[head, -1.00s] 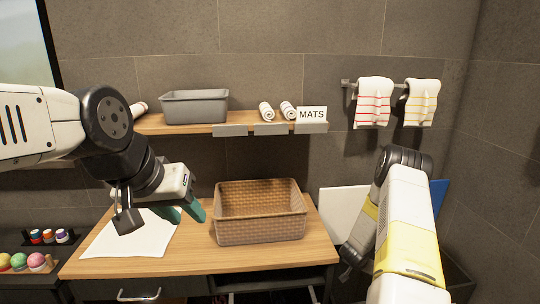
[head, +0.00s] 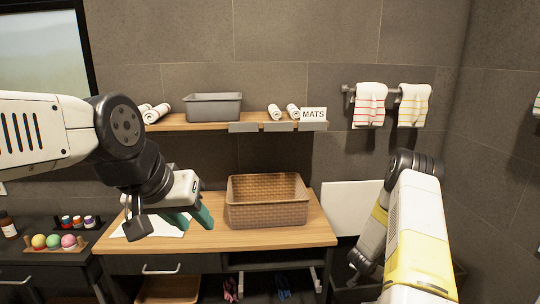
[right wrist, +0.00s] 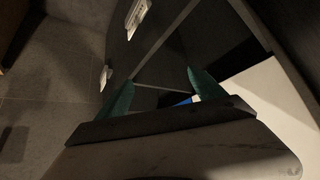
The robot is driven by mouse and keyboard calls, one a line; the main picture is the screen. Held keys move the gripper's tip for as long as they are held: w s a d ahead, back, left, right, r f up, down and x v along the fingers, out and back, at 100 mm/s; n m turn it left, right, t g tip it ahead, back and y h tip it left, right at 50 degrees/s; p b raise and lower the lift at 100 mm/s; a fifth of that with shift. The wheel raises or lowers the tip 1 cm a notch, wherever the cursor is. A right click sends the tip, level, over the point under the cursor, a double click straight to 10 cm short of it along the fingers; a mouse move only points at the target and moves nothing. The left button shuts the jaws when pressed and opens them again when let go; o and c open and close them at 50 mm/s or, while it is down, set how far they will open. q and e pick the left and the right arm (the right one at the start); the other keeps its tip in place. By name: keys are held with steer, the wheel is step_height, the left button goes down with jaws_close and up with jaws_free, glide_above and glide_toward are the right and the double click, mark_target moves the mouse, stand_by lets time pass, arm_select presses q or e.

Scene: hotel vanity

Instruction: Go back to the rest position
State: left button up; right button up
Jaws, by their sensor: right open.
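My left gripper (head: 190,218) hangs in front of the basket's left side in the head view. Its two teal fingers point down and are spread with nothing between them. The white cloth (head: 130,229) on the desk is partly hidden behind it. My right arm (head: 412,225) reaches in at the lower right, and its gripper is hidden in the head view. In the right wrist view my right gripper (right wrist: 160,76) shows its two teal fingers wide apart with nothing held. Dark furniture panels and a pale sheet lie beyond them.
A woven basket (head: 268,217) stands on the wooden desk (head: 255,240). Towels (head: 370,104) hang on a wall rail. Colored balls (head: 54,241) sit at the left.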

steer(key=w+a+r+n+t+y, duration=0.1)
steer(key=a+r, duration=0.3)
steer(key=r, duration=0.5)
steer(key=w+a+r+n+y, duration=0.15)
steer(key=a+r, duration=0.25)
steer(key=r, duration=0.4)
steer(key=a+r+n+t+y, duration=0.15)
steer(key=a+r, duration=0.25)
steer(key=r, duration=0.5)
steer(key=s+a+r+n+y, duration=0.1)
steer(key=s+a+r, duration=0.35)
steer(key=r, duration=0.25)
steer(key=s+a+r+n+y, duration=0.1)
steer(key=s+a+r, duration=0.2)
steer(key=s+r, duration=0.4)
steer(key=s+a+r+n, duration=0.1)
steer(key=s+r, duration=0.1)
steer(key=s, duration=0.5)
steer(key=s+a+r+g, duration=0.1)
steer(key=s+a+r, duration=0.1)
steer(key=s, duration=0.6)
steer(key=s+a+r+n+g+y, duration=0.1)
steer(key=s+r, duration=0.2)
steer(key=s, duration=0.4)
steer(key=shift+s+a+r+n, duration=0.15)
steer(key=shift+s+r+n, duration=0.15)
steer(key=shift+s+r, duration=0.1)
steer(key=shift+g, duration=0.25)
